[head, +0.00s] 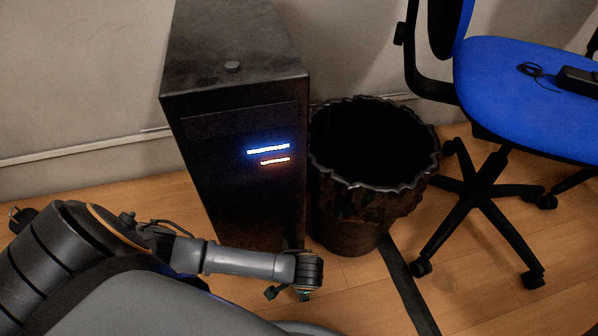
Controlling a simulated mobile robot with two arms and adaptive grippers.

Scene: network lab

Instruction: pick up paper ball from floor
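No paper ball shows in the head view; the floor close to me is partly hidden by my own body and arm. My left arm comes in from the left and reaches across the front of the black computer tower. My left gripper (288,293) is at its end, low over the wooden floor, in front of the tower and left of the waste bin. Only small dark parts of it show, so its opening is unclear, and I see nothing held. My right gripper is out of view.
The black computer tower (240,150) stands against the wall with lit strips. A dark waste bin (360,210) with a wavy rim stands beside it; its inside is dark. A blue chair (525,90) on a wheeled base is at right. Wooden floor (340,290) is open in front.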

